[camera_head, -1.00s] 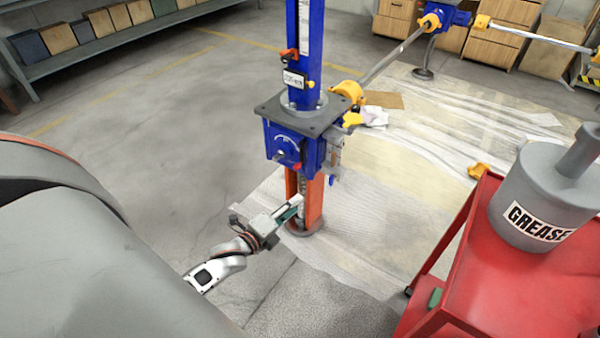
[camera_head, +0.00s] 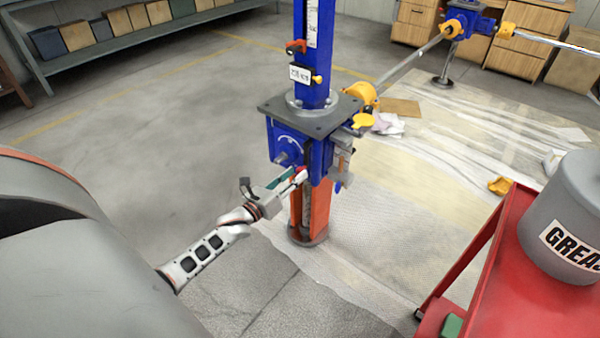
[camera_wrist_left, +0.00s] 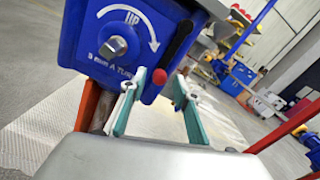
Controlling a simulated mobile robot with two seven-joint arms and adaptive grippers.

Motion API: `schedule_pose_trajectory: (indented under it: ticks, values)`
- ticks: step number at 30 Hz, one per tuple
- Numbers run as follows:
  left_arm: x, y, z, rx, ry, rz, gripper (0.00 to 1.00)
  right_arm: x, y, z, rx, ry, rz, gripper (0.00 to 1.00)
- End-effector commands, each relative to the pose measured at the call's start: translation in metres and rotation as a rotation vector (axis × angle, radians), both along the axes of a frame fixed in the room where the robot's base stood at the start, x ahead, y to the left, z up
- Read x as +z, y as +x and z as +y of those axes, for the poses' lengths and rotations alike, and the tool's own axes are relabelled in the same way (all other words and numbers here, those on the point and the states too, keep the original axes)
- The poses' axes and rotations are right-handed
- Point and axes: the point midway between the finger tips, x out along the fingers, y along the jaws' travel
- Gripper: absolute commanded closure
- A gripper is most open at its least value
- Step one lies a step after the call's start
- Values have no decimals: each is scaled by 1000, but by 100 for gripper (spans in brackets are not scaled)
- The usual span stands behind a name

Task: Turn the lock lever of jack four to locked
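The blue screw jack (camera_head: 316,150) stands on an orange post in the middle of the head view. Its small number plate (camera_head: 301,74) is too blurred to read. In the left wrist view, its lock lever (camera_wrist_left: 178,43) is a black bar slanting down to a red knob (camera_wrist_left: 159,76) at the housing's lower right edge. My left gripper (camera_head: 290,180) is just below the housing. In the left wrist view its fingers (camera_wrist_left: 157,97) are open, with the red knob appearing between the tips. I cannot tell whether they touch it. My right gripper is not in view.
A red cart (camera_head: 500,270) with a grey grease can (camera_head: 566,215) stands at the right. A drive shaft (camera_head: 412,59) runs from the jack to another blue jack (camera_head: 470,23) at the back. A shelf with boxes (camera_head: 90,54) is back left. Floor on the left is clear.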

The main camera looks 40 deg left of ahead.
Motion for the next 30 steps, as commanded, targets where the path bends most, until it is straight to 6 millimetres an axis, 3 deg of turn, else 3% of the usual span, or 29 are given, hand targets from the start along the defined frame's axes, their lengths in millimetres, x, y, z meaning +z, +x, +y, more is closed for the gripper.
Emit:
schedule_pose_trajectory:
  ticks: [6,17,21,30]
  values:
    - [-2,22,0,0,-1,3,69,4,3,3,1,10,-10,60]
    - [-1,27,0,1,0,1,69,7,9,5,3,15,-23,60]
    - [-1,26,0,0,-1,2,100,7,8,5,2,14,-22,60]
    - [-1,26,-1,1,-13,1,100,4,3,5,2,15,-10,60]
